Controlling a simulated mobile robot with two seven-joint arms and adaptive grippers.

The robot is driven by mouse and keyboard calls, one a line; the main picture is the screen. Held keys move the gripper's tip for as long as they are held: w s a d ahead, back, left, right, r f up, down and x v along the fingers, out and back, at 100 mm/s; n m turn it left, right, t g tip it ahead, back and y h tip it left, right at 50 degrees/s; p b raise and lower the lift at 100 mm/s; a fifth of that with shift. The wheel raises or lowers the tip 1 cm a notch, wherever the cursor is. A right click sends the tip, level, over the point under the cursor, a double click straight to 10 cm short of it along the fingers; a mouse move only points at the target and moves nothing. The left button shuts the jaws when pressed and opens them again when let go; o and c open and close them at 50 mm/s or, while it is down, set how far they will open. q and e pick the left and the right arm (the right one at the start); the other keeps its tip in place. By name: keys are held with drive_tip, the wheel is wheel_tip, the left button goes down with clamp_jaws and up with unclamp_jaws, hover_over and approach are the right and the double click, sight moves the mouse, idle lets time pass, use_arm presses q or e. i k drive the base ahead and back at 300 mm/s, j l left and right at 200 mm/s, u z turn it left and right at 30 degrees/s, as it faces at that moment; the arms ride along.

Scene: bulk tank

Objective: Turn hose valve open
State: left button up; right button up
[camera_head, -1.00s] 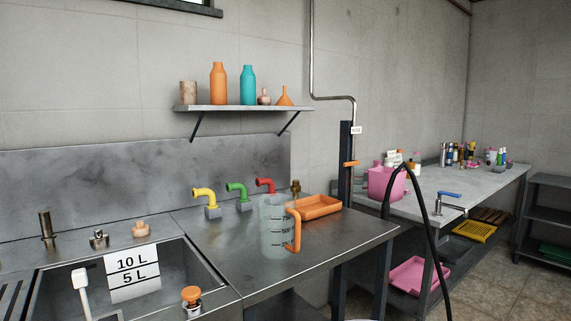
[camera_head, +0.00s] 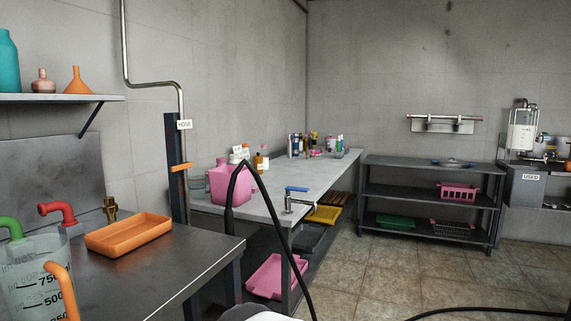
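A "HOSE" label (camera_head: 185,124) is fixed at the top of a dark upright post (camera_head: 174,150) beside a metal pipe. An orange piece (camera_head: 181,167), perhaps a handle or hook, sticks out from the post below the label. A tap-like valve with a blue lever (camera_head: 297,189) stands at the front edge of the grey bench; its lever lies about level. A black hose (camera_head: 268,205) arches up in front of the bench and drops to the floor. I cannot tell which fitting is the hose valve.
An orange tray (camera_head: 128,234), a brass fitting (camera_head: 110,208) and a measuring jug (camera_head: 38,280) stand on the near steel table. A pink bin (camera_head: 230,185) is on the grey bench. Dark shelves (camera_head: 430,190) stand behind. Floor in the middle right is clear, with hose at its front.

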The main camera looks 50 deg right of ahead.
sight(187, 165)
drive_tip(key=i+l+z, duration=0.1)
drive_tip(key=z, duration=0.35)
drive_tip(key=i+l+z, duration=0.1)
drive_tip(key=z, duration=0.35)
drive_tip(key=i+l+u, duration=0.15)
drive_tip(key=l, duration=0.3)
drive_tip(key=i+l+u, duration=0.1)
drive_tip(key=i+l, duration=0.15)
drive_tip(key=l, duration=0.2)
drive_tip(key=i+l+u, duration=0.15)
drive_tip(key=l, duration=0.35)
drive_tip(key=i+l+u, duration=0.1)
drive_tip(key=l, duration=0.4)
drive_tip(key=i+l+u, duration=0.15)
drive_tip(key=l, duration=0.4)
drive_tip(key=i+l+u, duration=0.15)
drive_tip(key=l, duration=0.35)
drive_tip(key=i+l+u, duration=0.1)
drive_tip(key=l, duration=0.45)
